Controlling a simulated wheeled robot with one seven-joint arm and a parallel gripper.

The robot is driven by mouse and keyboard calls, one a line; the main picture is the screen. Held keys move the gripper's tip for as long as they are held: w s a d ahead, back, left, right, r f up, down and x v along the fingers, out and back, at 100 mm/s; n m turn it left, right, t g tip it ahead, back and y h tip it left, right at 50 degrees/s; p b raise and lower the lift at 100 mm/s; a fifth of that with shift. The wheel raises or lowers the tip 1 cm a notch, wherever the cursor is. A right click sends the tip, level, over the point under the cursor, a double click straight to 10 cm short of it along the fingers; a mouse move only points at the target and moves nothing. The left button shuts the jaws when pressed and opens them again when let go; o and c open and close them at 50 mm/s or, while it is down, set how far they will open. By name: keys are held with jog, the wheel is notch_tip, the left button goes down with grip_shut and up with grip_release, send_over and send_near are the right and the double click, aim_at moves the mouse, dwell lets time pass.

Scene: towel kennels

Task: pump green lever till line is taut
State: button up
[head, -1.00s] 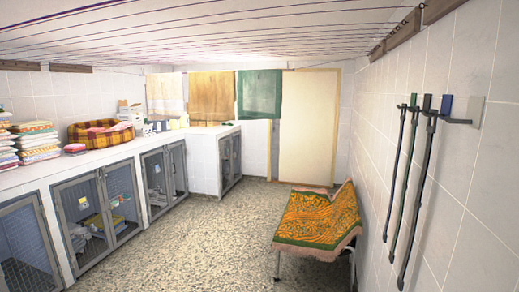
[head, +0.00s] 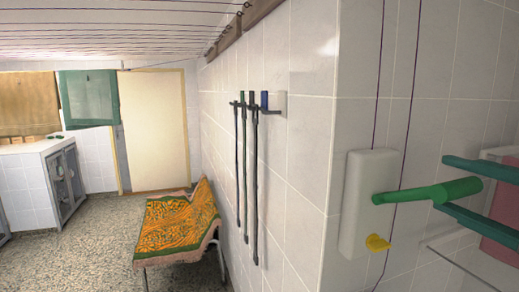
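The green lever (head: 440,192) sticks out to the right from a white wall box (head: 366,205) on the tiled wall at the right. A small yellow knob (head: 377,243) sits low on the box. Dark lines (head: 412,90) run up the wall above and behind the box. My gripper (head: 440,184) comes in from the right edge as two teal fingers, one above and one below the lever's thick end. The fingers stand apart, with narrow gaps to the lever showing.
Dark leads (head: 252,180) hang from a hook rail left of the wall corner. A bench with an orange patterned towel (head: 177,225) stands on the floor. Ceiling lines (head: 110,40) run overhead. A pink item (head: 500,240) is partly visible behind my fingers.

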jog(key=shift+w+a+r, duration=0.1)
jog(key=shift+w+r, duration=0.05)
jog(key=shift+r, duration=0.1)
jog(key=v, duration=0.9)
dwell(0.4)
jog(key=shift+f, duration=0.15)
dwell(0.3)
